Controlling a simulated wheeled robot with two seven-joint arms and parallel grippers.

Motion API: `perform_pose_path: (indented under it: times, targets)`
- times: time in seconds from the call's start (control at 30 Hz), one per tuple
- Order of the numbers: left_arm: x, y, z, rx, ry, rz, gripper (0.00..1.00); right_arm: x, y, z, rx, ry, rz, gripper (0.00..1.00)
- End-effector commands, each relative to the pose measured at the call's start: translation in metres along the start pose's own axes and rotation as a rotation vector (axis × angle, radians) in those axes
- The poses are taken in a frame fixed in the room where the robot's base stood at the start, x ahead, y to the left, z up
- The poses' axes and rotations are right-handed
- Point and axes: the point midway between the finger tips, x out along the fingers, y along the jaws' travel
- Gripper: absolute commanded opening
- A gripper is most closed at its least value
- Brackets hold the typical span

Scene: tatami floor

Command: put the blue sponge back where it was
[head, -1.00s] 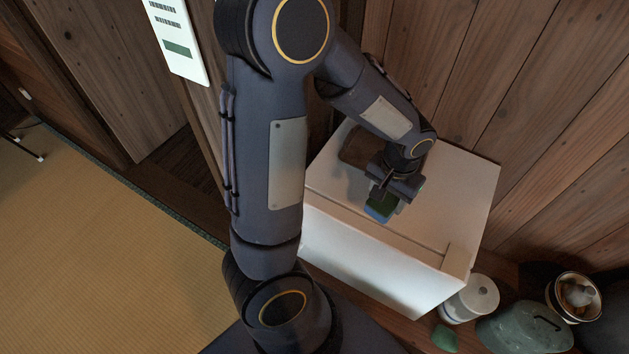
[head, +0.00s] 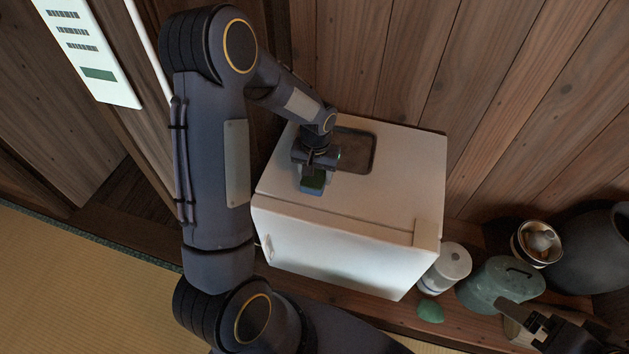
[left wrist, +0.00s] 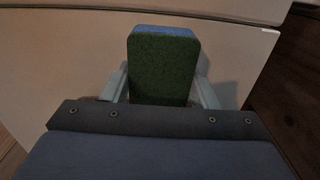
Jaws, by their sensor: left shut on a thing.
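The blue sponge (head: 313,184) with a dark green face is held in my left gripper (head: 314,174), over the left part of the white fridge-like box (head: 385,190). In the left wrist view the sponge (left wrist: 162,70) stands between the two pale fingers, its green face toward the camera and a blue strip on top. I cannot tell whether it touches the box top. A dark shallow tray (head: 362,160) lies on the box top at the back, right of the gripper; its left part is hidden by my wrist. My right gripper (head: 522,322) shows partly at the lower right.
Right of the box stand a white lidded jar (head: 447,266), a green lidded pot (head: 498,284), a bowl (head: 537,243) and a large dark pot (head: 595,250). A small green object (head: 430,311) lies in front. A wooden wall (head: 410,60) rises behind the box.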

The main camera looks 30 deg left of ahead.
Motion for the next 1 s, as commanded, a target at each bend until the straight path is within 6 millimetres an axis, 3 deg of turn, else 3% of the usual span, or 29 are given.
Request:
perform_pose_path:
  times: [0.17,0.37,0.77,0.8,0.93,1.0]
  targets:
    - [0.011,-0.004,-0.007,-0.001,-0.001,0.000,0.32,0.002,0.001,0.001,0.000,0.000,0.000,0.97]
    - [0.041,-0.005,-0.008,0.000,-0.002,0.000,0.32,0.010,0.005,0.005,0.000,0.000,0.000,0.97]
    - [0.046,-0.005,-0.009,0.000,0.001,0.001,0.32,0.013,0.006,0.006,0.000,0.000,0.000,0.97]
    - [0.046,-0.005,-0.009,0.000,0.001,0.001,0.56,0.012,0.005,0.006,0.000,0.000,0.000,0.97]
    - [0.045,-0.005,-0.009,0.000,0.000,0.001,0.73,0.012,0.005,0.006,0.000,0.000,0.000,0.97]
    - [0.045,-0.005,-0.009,0.000,0.000,0.001,0.75,0.012,0.005,0.006,0.000,0.000,0.000,0.97]
